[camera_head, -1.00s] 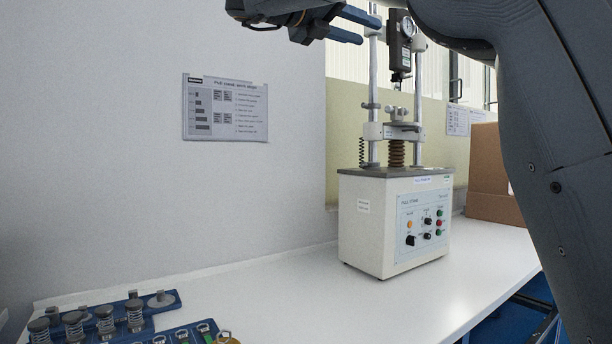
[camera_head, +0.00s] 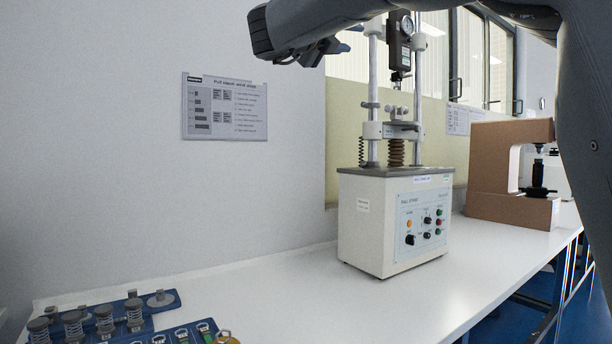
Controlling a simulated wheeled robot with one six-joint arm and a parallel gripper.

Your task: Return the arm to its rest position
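My arm (camera_head: 345,12) reaches across the top of the head view from the right edge, folded high above the bench. My gripper (camera_head: 335,47) is at the end of it, at the top centre, in front of the wall and window and left of the test stand's column. Only a small bluish part of its fingers shows beneath the dark wrist, so its opening is hidden. I see nothing hanging from it.
A pull tester (camera_head: 395,225) with tall posts and a gauge stands on the white bench (camera_head: 290,300). A brown C-shaped tester (camera_head: 495,170) is behind it at right. Blue trays (camera_head: 150,310) with springs and small parts lie at front left. The bench middle is clear.

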